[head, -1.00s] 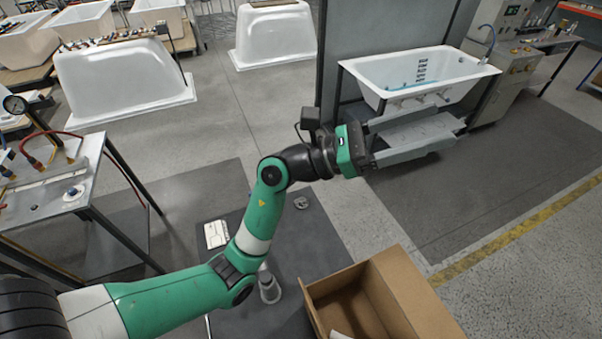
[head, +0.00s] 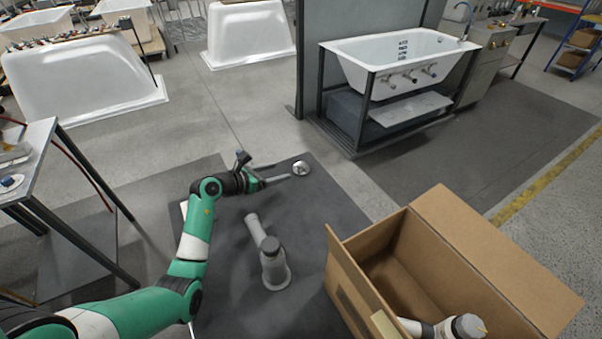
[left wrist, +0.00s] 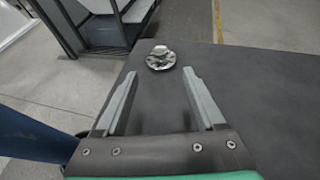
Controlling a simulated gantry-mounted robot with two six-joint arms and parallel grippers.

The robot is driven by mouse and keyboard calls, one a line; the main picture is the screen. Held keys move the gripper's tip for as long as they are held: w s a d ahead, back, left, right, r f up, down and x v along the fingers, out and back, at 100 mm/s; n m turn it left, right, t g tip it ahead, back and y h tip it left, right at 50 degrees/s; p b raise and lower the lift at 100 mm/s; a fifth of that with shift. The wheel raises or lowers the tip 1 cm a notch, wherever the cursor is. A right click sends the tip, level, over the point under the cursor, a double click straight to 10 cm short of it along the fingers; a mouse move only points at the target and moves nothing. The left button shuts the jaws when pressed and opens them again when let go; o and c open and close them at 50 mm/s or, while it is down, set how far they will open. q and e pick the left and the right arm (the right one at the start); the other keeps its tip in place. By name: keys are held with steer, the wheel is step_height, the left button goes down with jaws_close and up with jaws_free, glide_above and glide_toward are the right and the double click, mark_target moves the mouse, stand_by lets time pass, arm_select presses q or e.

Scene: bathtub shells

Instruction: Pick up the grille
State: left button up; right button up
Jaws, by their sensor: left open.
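The grille appears to be a small round shiny metal piece (head: 301,168) lying on the dark mat near its far edge. It also shows in the left wrist view (left wrist: 160,58), just beyond my fingertips. My left gripper (head: 291,178) is low over the mat, and its fingers point at the metal piece. In the left wrist view my gripper (left wrist: 160,74) has its two fingers spread with only bare mat between them. The metal piece lies ahead of the gap, not between the fingers.
An open cardboard box (head: 380,290) stands right of the mat (head: 315,220). A grey object with a tube (head: 272,262) stands on the mat near my left arm. A white bathtub (head: 400,60) on a frame stands at the back. A workbench (head: 30,160) is at left.

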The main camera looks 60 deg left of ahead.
mark_target(298, 166)
arm_select(q)
steer(key=b+x, duration=0.1)
steer(key=x, duration=0.3)
steer(key=shift+b, duration=0.35)
steer(key=shift+w+a, duration=0.1)
steer(key=shift+w, duration=0.25)
steer(key=b+x, duration=0.4)
steer(key=x, duration=0.1)
steer(key=shift+f, duration=0.1)
steer(key=shift+w, duration=0.1)
arm_select(e)
step_height(298, 166, down, 7)
steer(key=shift+r, duration=0.2)
arm_select(q)
steer(key=shift+c, duration=0.3)
jaws_close()
